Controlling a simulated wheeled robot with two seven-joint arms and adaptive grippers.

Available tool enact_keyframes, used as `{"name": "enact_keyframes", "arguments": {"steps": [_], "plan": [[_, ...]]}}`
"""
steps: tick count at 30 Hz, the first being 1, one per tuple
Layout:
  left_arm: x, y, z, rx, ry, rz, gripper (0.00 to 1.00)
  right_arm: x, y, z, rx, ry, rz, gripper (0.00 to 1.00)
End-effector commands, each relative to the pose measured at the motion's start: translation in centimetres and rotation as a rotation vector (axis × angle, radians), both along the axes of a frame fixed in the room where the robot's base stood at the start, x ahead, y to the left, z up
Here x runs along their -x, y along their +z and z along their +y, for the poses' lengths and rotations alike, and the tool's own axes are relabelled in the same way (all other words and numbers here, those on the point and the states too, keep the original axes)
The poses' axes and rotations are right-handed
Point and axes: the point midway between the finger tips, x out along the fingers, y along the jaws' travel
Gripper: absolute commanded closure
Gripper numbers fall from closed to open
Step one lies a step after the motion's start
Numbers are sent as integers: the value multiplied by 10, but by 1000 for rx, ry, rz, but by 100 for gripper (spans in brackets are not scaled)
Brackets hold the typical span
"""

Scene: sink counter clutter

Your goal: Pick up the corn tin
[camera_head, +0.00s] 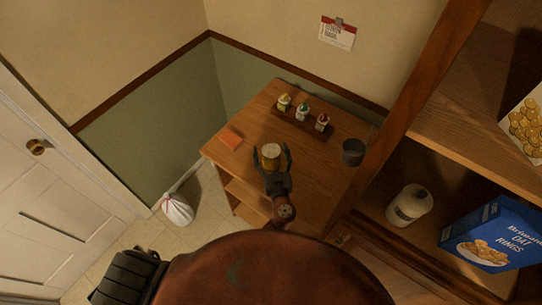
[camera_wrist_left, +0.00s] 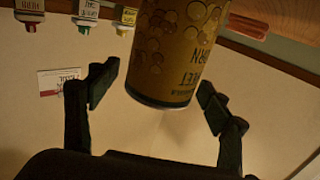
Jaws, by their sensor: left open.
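The corn tin (camera_head: 270,154) is a yellow-brown can with a pale top, standing on the wooden counter (camera_head: 232,163). In the left wrist view the tin (camera_wrist_left: 172,50) fills the upper middle, its print upside down and its far part cut off by the frame. My left gripper (camera_head: 273,158) is open, with one finger on each side of the tin. In the left wrist view gaps show between both fingers and the tin (camera_wrist_left: 158,88), and the tin's near edge lies about level with the fingertips. My right gripper is not in view.
Three small bottles (camera_head: 303,112) stand on a dark rack at the counter's back. An orange sponge (camera_head: 232,139) lies left of the tin, and a dark grey cup (camera_head: 353,152) stands to the right. A tall wooden shelf (camera_head: 450,130) borders the counter's right side.

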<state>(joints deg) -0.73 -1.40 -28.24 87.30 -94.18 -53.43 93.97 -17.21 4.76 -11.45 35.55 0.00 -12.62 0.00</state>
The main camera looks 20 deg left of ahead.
Motion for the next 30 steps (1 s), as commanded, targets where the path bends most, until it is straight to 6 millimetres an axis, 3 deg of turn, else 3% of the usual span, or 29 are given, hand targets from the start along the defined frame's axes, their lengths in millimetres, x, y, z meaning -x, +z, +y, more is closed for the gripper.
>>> {"name": "enact_keyframes", "arguments": {"steps": [7,30], "plan": [[-1,-1,-1,0,-2,1,29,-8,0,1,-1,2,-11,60],[-1,0,-1,0,-3,0,82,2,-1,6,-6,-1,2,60]]}}
